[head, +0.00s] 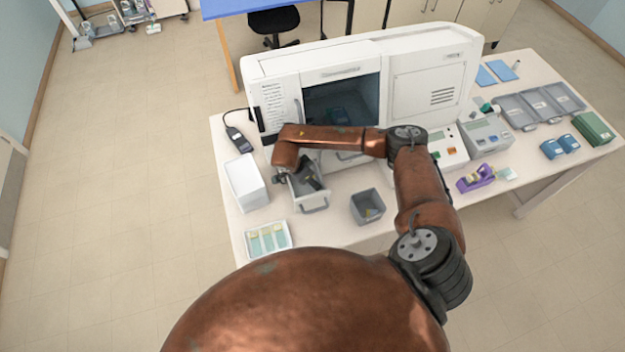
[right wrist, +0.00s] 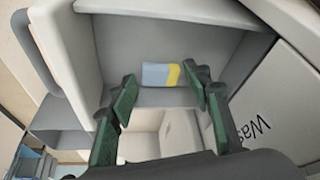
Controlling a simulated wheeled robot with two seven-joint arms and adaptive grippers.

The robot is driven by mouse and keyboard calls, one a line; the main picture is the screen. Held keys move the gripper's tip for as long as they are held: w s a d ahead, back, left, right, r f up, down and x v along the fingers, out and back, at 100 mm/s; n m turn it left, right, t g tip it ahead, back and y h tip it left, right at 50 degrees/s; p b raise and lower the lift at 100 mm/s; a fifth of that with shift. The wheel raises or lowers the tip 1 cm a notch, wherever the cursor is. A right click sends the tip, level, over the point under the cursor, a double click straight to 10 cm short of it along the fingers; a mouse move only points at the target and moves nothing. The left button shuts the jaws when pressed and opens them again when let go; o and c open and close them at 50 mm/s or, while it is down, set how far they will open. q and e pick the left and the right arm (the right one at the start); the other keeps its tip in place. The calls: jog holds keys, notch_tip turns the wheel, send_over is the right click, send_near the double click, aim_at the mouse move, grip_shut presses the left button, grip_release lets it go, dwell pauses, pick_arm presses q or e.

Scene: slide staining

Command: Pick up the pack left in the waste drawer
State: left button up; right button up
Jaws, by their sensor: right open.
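The waste drawer (head: 314,208) is pulled out from the lower front of the white machine in the head view. Its grey inside wall (right wrist: 110,60) fills much of the right wrist view. The pack (right wrist: 160,75) is pale blue-grey with a yellow end and lies inside the drawer. My right gripper (right wrist: 165,98) is open, its green-padded fingers spread on both sides of the pack in that view, with nothing between them. In the head view my right gripper (head: 306,178) is over the drawer, and the pack cannot be made out there. My left gripper is not in view.
The white machine (head: 430,90) stands behind the drawer. A white box (head: 246,183) is left of the drawer, a tray of slides (head: 268,240) in front, and a grey bin (head: 368,207) to the right. Purple, green and blue items stand further right.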

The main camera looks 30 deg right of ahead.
jog(key=c, duration=0.8)
jog(key=shift+r, duration=0.15)
